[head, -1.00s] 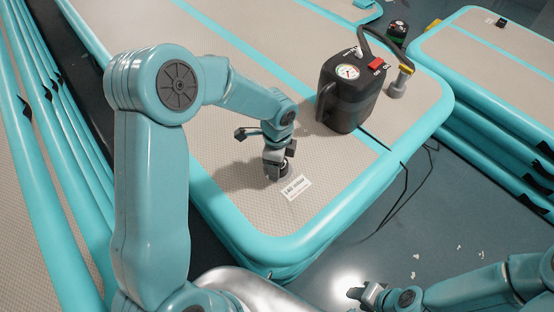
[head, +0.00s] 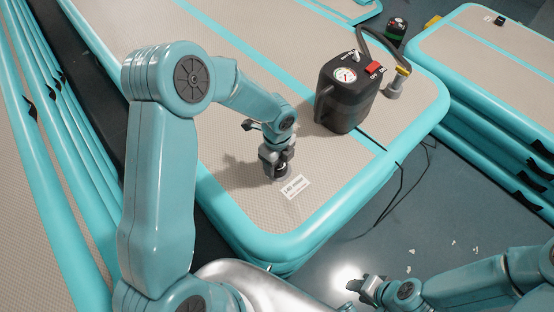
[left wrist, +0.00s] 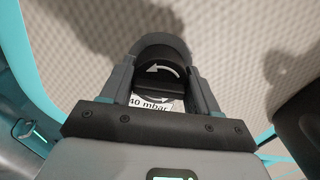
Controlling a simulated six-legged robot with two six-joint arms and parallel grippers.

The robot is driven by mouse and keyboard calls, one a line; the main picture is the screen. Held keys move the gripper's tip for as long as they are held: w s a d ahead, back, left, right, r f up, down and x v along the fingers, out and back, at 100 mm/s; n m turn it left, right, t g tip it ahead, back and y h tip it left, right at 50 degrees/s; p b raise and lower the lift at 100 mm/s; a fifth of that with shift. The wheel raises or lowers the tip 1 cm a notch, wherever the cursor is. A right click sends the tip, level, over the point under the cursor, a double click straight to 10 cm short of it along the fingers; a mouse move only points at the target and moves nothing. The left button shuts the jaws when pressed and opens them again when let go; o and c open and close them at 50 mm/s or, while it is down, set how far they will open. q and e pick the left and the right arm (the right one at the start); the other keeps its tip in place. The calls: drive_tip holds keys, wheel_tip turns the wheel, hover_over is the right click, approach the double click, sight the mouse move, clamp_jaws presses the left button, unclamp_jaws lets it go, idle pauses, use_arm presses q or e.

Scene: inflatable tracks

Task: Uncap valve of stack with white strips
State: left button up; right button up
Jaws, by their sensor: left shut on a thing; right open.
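My left gripper (head: 279,170) reaches down to the near end of the middle inflatable track (head: 225,200), beige on top with turquoise sides. It is shut on a dark valve cap (left wrist: 163,75), which bears a white curved arrow in the left wrist view. The cap is at the valve on the track's top; whether it is loose cannot be told. A white label (head: 295,187) lies beside the valve, and "40 mbar" shows on it in the left wrist view (left wrist: 150,104). My right gripper (head: 363,288) is open and empty over the floor. I cannot make out white strips.
A black pump (head: 345,95) with a gauge and red switch stands on the track, right of my left gripper. Its hose runs to a grey fitting (head: 394,90). Other tracks stand at left (head: 45,180) and right (head: 500,65). A dark cable (head: 405,185) hangs to the floor.

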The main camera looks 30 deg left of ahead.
use_arm(q)
drive_tip(key=shift+r+m+p, duration=0.15)
drive_tip(key=shift+m+p, duration=0.2)
drive_tip(key=shift+m, duration=0.15)
drive_tip(key=shift+r+p, duration=2.2)
drive_tip(key=shift+r, duration=0.2)
